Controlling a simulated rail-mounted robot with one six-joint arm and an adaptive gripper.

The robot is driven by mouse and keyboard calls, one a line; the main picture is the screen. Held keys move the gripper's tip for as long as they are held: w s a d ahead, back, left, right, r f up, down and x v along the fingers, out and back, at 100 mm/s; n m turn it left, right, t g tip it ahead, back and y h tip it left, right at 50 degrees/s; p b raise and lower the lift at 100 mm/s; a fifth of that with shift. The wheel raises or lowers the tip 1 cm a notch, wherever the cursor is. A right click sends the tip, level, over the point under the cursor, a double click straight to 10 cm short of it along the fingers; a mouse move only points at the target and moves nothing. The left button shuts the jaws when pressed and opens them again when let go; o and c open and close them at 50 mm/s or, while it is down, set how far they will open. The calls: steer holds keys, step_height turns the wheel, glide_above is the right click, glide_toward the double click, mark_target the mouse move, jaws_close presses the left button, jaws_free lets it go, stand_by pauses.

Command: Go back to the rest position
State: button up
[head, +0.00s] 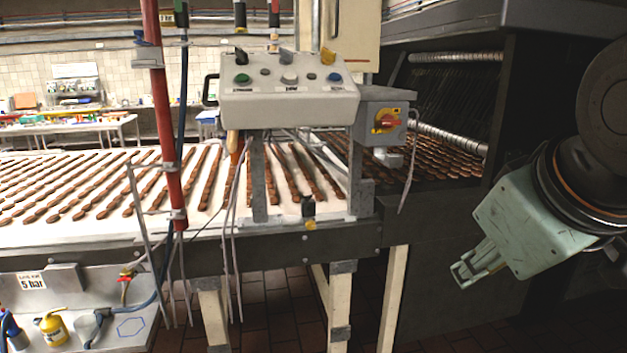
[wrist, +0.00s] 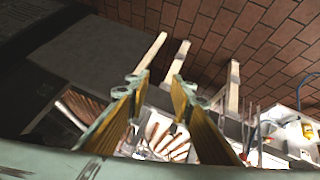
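My gripper (head: 470,272) is at the right of the head view, tilted down and to the left, in front of the dark oven housing. In the wrist view my gripper (wrist: 160,86) shows two fingers with yellowish inner pads, standing apart with a gap between them. Nothing is held in the gap; the floor, pale legs and part of the conveyor show beyond it. My gripper touches nothing that I can see.
A white conveyor (head: 110,215) carries rows of brown biscuits. A grey control box (head: 288,100) and a red pole (head: 163,120) stand at it. A metal shelf at lower left holds a yellow oil can (head: 54,330). The dark oven housing (head: 455,235) is behind my gripper.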

steer(key=s+a+f+m+g, duration=0.1)
steer(key=s+a+m, duration=0.1)
steer(key=s, duration=0.5)
steer(key=s+a+f+m+g+y, duration=0.1)
steer(key=s+f+m+g, duration=0.1)
steer(key=s, duration=0.6)
steer(key=shift+s+a+g, duration=0.3)
steer(key=shift+a, duration=0.1)
steer(key=shift+w+d, duration=0.1)
steer(key=shift+d, duration=0.05)
